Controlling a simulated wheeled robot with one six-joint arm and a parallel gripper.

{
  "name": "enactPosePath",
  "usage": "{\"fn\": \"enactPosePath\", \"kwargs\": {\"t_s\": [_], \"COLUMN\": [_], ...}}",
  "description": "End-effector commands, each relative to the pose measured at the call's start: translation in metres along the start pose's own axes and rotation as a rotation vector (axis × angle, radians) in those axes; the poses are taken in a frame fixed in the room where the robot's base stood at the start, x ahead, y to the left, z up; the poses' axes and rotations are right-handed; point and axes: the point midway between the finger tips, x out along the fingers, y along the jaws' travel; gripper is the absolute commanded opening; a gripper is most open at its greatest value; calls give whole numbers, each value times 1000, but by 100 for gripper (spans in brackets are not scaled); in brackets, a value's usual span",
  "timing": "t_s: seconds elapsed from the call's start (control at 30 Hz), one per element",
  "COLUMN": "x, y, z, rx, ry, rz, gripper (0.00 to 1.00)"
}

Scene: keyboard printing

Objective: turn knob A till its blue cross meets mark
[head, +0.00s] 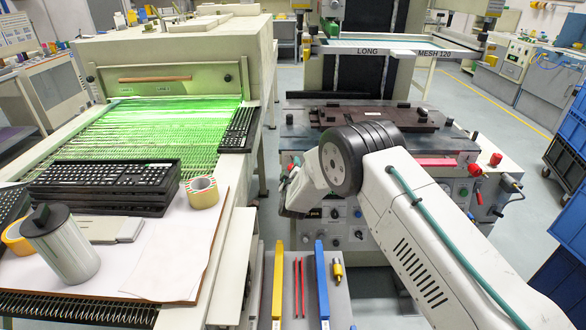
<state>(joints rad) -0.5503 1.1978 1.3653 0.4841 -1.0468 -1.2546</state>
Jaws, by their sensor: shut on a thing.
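The front panel (374,222) of the printing machine carries several small dark knobs, among them one dark knob (358,213) left of the arm. I cannot tell which one is knob A; no blue cross or mark can be made out. My arm reaches in from the lower right and bends down to the left at a dark round joint, in front of the panel's left part. My gripper's jaws are hidden behind my own wrist, so neither they nor anything between them shows.
Red knobs (475,170) and a black crank (511,184) stick out at the machine's right. Below lies a grey tray (343,306) with yellow, red and blue tools. A dryer conveyor (150,133) with keyboards stands left, blue crates (566,160) right.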

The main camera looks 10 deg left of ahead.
Motion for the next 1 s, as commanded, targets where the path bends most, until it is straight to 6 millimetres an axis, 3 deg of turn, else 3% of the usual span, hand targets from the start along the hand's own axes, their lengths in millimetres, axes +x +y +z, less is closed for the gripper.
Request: {"fn": "enactPosePath", "kwargs": {"t_s": [0.5, 1.0], "x": [0, 0], "y": [-1, -1], "z": [1, 1], "rx": [-388, -497], "ry": [-1, -1], "rz": [0, 0], "gripper": [15, 15]}}
